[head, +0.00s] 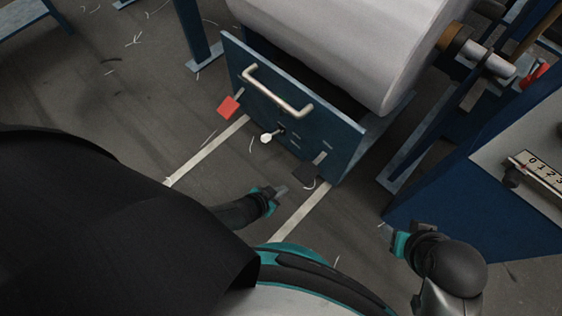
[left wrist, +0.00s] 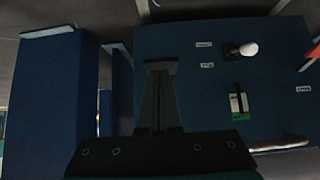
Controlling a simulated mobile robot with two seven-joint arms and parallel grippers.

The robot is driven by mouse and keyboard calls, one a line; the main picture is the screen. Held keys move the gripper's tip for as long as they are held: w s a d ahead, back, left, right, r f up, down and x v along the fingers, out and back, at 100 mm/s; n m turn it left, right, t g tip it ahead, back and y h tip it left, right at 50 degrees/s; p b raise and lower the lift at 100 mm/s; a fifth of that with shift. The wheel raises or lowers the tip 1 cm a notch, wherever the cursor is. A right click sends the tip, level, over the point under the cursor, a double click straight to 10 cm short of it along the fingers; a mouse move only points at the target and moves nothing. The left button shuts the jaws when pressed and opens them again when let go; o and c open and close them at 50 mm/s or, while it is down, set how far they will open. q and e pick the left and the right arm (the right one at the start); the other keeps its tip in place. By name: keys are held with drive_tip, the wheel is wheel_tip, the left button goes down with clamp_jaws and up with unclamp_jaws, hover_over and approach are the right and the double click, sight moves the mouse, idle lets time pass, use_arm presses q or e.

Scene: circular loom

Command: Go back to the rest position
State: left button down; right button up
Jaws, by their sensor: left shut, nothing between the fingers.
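My left gripper (head: 281,190) is in the lower middle of the head view, in front of the blue panel and apart from it, over the floor. Its fingers are shut and empty. In the left wrist view the closed fingers (left wrist: 158,100) point up the picture toward the panel. My right gripper (head: 387,230) shows small at the lower right, beside the blue cabinet. Its fingers are too small to tell whether they are open or shut.
A large white roll (head: 345,40) lies above. The blue cabinet (head: 480,200) stands right.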

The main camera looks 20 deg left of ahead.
use_arm(q)
drive_tip(key=shift+d, duration=0.1)
idle(0.4)
